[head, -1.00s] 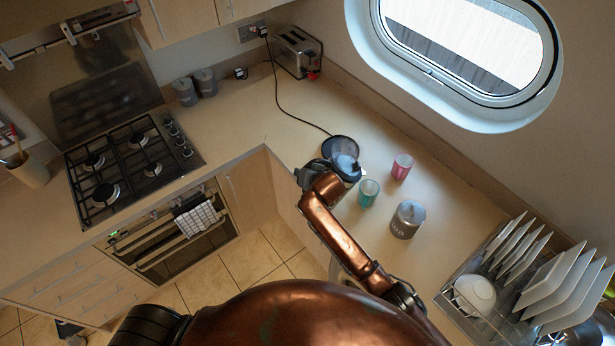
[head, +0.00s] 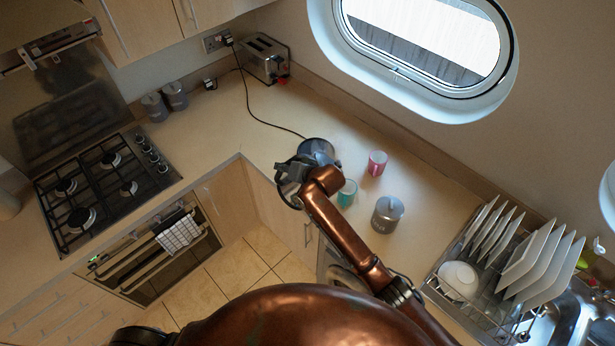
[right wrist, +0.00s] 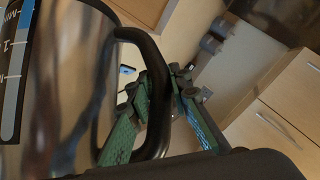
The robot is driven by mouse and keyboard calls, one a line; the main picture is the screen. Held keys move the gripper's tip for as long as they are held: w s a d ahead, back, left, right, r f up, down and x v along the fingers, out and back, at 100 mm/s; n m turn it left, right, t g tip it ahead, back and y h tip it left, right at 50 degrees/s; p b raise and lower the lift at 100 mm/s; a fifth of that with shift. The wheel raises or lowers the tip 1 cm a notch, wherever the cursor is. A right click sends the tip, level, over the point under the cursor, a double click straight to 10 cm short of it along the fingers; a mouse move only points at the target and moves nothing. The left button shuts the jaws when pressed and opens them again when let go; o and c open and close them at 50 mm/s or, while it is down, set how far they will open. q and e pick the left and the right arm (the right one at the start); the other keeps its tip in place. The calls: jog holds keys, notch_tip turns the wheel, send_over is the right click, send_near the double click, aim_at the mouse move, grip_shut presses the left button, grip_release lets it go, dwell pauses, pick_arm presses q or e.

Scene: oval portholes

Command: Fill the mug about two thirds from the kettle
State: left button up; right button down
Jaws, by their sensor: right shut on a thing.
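My right gripper (head: 288,178) is beside the counter's inner corner in the head view. In the right wrist view its green fingers (right wrist: 155,115) are shut on the black handle of the steel kettle (right wrist: 75,80), which has a level window. The kettle's body is mostly hidden by my wrist in the head view, so I cannot tell its tilt there. The dark round kettle base (head: 318,148) is on the counter behind my wrist. A teal mug (head: 347,192) stands just right of my wrist, and a pink mug (head: 377,163) stands farther back. Their insides are unclear. My left gripper is out of view.
A grey lidded canister (head: 387,214) stands right of the teal mug. A dish rack (head: 470,300) with plates is at the right. A cord runs from the base to the wall near the toaster (head: 265,58). The hob (head: 105,190) is left.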

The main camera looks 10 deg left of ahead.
jog(key=shift+w+a+r, duration=0.1)
jog(key=shift+a+r, duration=0.05)
jog(key=shift+r, duration=0.3)
jog(key=shift+r+p, duration=0.45)
jog(key=shift+p, duration=0.35)
jog(key=shift+r, duration=0.1)
dwell(0.6)
jog(key=shift+d+r+y+p, duration=0.3)
jog(key=shift+p, duration=0.3)
dwell(0.6)
